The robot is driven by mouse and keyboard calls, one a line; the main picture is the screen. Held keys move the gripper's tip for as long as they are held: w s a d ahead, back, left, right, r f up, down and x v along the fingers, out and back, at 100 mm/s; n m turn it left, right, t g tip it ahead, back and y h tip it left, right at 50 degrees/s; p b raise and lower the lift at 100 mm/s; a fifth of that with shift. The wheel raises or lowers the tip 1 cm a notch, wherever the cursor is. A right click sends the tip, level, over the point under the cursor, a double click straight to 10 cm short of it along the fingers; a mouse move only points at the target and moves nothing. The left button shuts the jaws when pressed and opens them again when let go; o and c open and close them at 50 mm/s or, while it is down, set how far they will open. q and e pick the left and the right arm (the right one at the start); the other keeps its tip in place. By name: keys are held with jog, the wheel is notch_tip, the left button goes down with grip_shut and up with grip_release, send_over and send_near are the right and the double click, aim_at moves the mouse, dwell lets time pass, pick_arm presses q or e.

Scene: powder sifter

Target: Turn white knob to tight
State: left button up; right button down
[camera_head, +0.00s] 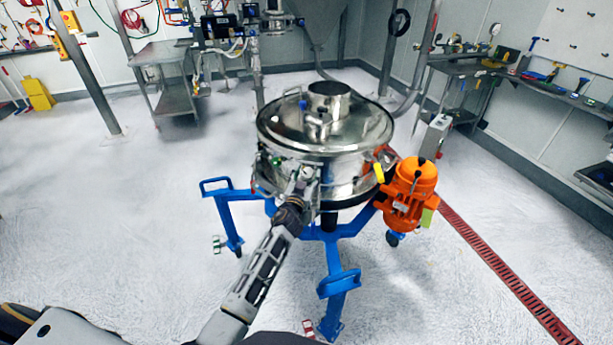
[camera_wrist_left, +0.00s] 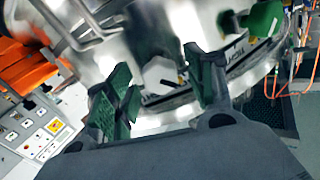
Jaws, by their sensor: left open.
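The steel sifter (camera_head: 335,125) stands on a blue wheeled frame (camera_head: 335,265). My left gripper (camera_head: 304,178) is at the front of its drum, with the arm reaching up from below. In the left wrist view the left gripper (camera_wrist_left: 157,78) has its two green-padded fingers spread apart. The white knob (camera_wrist_left: 160,72) shows between them against the steel, with a small gap on each side. A strip with dark lettering (camera_wrist_left: 237,50) lies beside it, partly behind the right finger. In the head view the gripper hides the knob. My right gripper is not in view.
An orange motor (camera_head: 410,188) hangs at the sifter's right side. A green part (camera_wrist_left: 264,18) sits on the drum near the right finger. A grey control box (camera_head: 433,135) stands behind right. The floor to the left is clear; a red drain grate (camera_head: 500,270) runs right.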

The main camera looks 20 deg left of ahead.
pick_arm(q)
jog(key=shift+c, duration=0.3)
jog(key=c, duration=0.9)
jog(key=shift+c, duration=0.2)
